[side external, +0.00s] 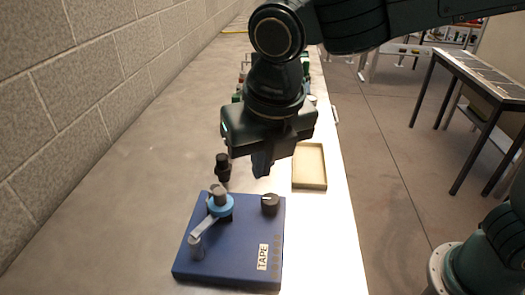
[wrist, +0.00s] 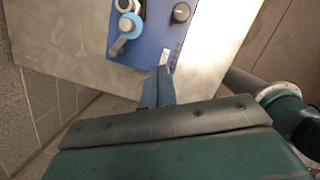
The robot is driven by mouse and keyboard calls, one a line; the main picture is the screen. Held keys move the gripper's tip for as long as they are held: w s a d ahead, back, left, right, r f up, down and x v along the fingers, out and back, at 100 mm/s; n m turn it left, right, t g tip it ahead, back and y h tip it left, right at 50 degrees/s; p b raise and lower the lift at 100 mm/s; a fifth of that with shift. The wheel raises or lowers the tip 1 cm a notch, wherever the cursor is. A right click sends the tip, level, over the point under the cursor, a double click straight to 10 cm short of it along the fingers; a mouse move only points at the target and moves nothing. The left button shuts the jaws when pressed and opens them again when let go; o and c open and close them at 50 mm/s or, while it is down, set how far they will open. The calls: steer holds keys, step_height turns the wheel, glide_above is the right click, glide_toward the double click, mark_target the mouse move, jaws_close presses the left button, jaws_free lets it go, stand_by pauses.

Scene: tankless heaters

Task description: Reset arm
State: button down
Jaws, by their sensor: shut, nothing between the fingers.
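My gripper (side external: 262,163) hangs above the far edge of a blue box in the side external view, with its fingers pointing down. In the wrist view my gripper (wrist: 158,75) shows its two fingers closed together with nothing between them. The blue box (side external: 225,262) lies on the bench and also shows at the top of the wrist view (wrist: 150,45). The fingers appear apart from the box.
The long grey bench (side external: 130,180) runs along a block wall (side external: 60,90) on the left. A shallow tan tray (side external: 310,184) sits on the bench to the right. A small black upright part (side external: 223,166) stands behind the box. Various items stand farther back, partly hidden by my arm.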

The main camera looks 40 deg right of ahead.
steer(key=s+d+r+m+t, duration=0.1)
steer(key=s+d+r+m, duration=0.1)
steer(key=d+m, duration=0.6)
steer(key=s+d+r+m, duration=0.2)
steer(key=d+m, duration=0.6)
steer(key=d, duration=0.1)
steer(key=s+d+f+m+t, duration=0.1)
steer(key=s+d+f+m, duration=0.2)
steer(key=s+d+m, duration=0.5)
steer(key=s+m, duration=0.2)
steer(key=m, duration=0.7)
steer(key=shift+d+t+y, duration=0.25)
steer(key=shift+t+y, duration=0.05)
steer(key=shift+t, duration=0.1)
